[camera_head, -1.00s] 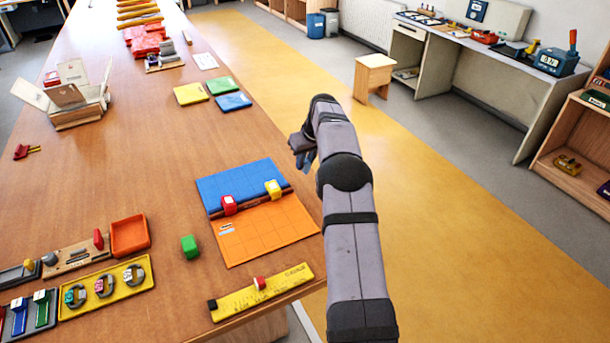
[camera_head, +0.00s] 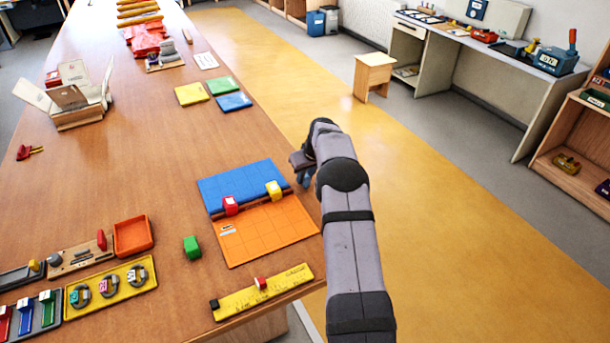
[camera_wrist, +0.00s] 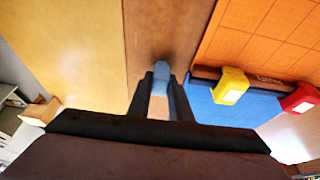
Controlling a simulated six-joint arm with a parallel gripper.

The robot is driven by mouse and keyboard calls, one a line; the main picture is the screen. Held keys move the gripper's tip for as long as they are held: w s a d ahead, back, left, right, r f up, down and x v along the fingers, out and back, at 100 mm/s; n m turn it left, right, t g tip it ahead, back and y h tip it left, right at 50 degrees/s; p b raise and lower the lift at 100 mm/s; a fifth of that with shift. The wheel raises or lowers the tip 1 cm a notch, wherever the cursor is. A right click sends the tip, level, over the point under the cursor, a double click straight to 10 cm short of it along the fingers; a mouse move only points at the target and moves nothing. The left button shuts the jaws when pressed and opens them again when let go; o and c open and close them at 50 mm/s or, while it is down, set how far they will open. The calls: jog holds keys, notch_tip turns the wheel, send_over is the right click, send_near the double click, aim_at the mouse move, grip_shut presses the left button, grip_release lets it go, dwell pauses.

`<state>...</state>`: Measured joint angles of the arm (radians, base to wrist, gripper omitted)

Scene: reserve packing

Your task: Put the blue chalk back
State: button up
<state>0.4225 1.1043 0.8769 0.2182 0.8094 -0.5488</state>
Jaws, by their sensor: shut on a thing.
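My gripper (camera_wrist: 160,82) is shut on a blue piece, the blue chalk (camera_wrist: 161,70), which shows between the two fingertips in the wrist view. In the head view my gripper (camera_head: 304,178) hangs over the table's right edge, just right of the blue and orange board; the chalk is hard to make out there. No place marked for the chalk can be told for certain.
The hinged board has a blue half (camera_head: 238,185) and an orange half (camera_head: 268,232), with a red block (camera_head: 230,205) and a yellow block (camera_head: 273,190) at the seam. A green cube (camera_head: 192,248), yellow ruler (camera_head: 262,291), orange tray (camera_head: 133,236) and yellow ring tray (camera_head: 142,284) lie nearer.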

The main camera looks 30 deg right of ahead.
jog(key=shift+f, duration=0.1)
jog(key=shift+f, duration=0.15)
jog(key=o, duration=0.8)
jog(key=shift+o, duration=0.2)
jog(key=shift+r, duration=0.3)
jog(key=b+v, duration=0.3)
jog(key=v, duration=0.9)
jog(key=shift+b, duration=0.4)
